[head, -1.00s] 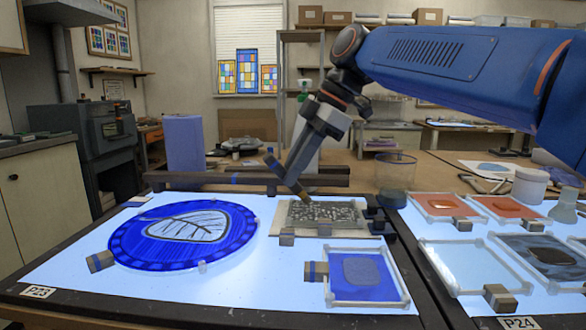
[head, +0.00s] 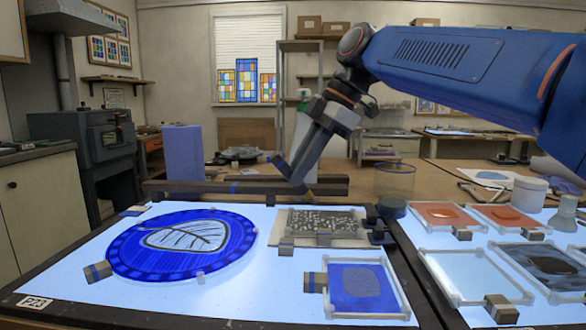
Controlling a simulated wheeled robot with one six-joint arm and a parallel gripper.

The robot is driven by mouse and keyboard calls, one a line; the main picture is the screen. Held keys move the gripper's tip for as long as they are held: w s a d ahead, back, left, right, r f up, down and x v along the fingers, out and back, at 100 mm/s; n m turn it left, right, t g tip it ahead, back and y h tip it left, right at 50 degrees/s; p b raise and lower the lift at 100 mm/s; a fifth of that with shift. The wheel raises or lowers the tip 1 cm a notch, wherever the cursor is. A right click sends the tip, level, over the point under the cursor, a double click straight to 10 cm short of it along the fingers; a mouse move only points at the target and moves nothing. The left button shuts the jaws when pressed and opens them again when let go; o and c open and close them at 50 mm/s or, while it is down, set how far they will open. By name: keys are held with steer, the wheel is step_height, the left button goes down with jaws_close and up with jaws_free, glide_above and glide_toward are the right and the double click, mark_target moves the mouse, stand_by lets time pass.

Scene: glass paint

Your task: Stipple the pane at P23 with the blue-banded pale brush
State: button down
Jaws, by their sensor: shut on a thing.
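My gripper (head: 300,175) is shut on a slim brush (head: 281,166) in the head view. The brush slants down to the right, and its tip is hard to make out against the dark rail behind. It is held above the far edge of the light table, clear of the panes. The label P23 (head: 34,302) sits at the table's front left corner. Near it lies a round blue pane (head: 218,256) with a pale leaf shape outlined in dark lines. A small framed blue square pane (head: 372,305) lies at the front right of the same table.
A speckled grey pad (head: 345,220) lies below my gripper. A dark rail (head: 205,188) crosses the back edge. A glass jar (head: 394,180) stands right of my gripper. Framed red panes (head: 440,216) lie on the right-hand table.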

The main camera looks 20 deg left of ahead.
steer(key=shift+w+d, duration=0.2)
steer(key=shift+d, duration=0.7)
steer(key=shift+w+d, duration=0.25)
steer(key=shift+d, duration=0.6)
steer(key=shift+w+d, duration=0.2)
steer(key=shift+d, duration=0.7)
steer(key=shift+f, duration=0.1)
steer(key=shift+f, duration=0.65)
steer(key=shift+f, duration=0.35)
steer(key=shift+r, duration=1.1)
step_height(320, 180, up, 4)
